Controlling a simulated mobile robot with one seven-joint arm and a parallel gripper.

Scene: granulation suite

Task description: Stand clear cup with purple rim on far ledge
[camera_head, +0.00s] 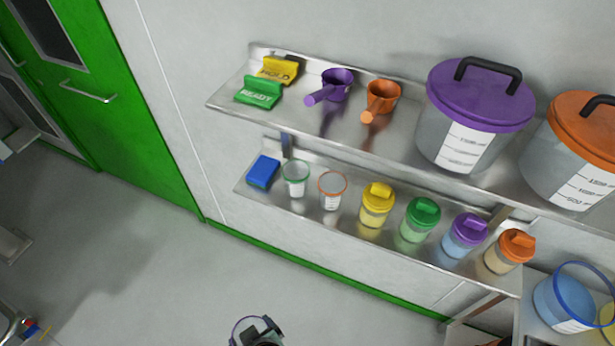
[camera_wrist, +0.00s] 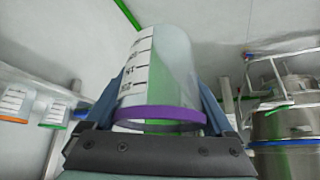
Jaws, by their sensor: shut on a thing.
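The clear cup with a purple rim and dark scale marks (camera_wrist: 170,65) fills the middle of the wrist view. My gripper (camera_wrist: 162,95) is shut on it, one blue finger on each side, with the purple rim nearest the palm. In the head view, my gripper (camera_head: 262,334) is at the bottom edge, with part of the cup's rim (camera_head: 237,323) beside it and the rest hidden or cut off. It is over the floor, apart from the wall. Two steel ledges run along the wall, an upper one (camera_head: 228,98) and a lower one (camera_head: 262,197).
The lower ledge holds a blue block (camera_head: 263,171), green-rimmed cup (camera_head: 295,176), orange-rimmed cup (camera_head: 332,188) and several lidded jars. The upper ledge holds signs, a purple scoop (camera_head: 336,84), an orange scoop (camera_head: 383,96) and large tubs. A steel vessel (camera_wrist: 285,125) shows right in the wrist view.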

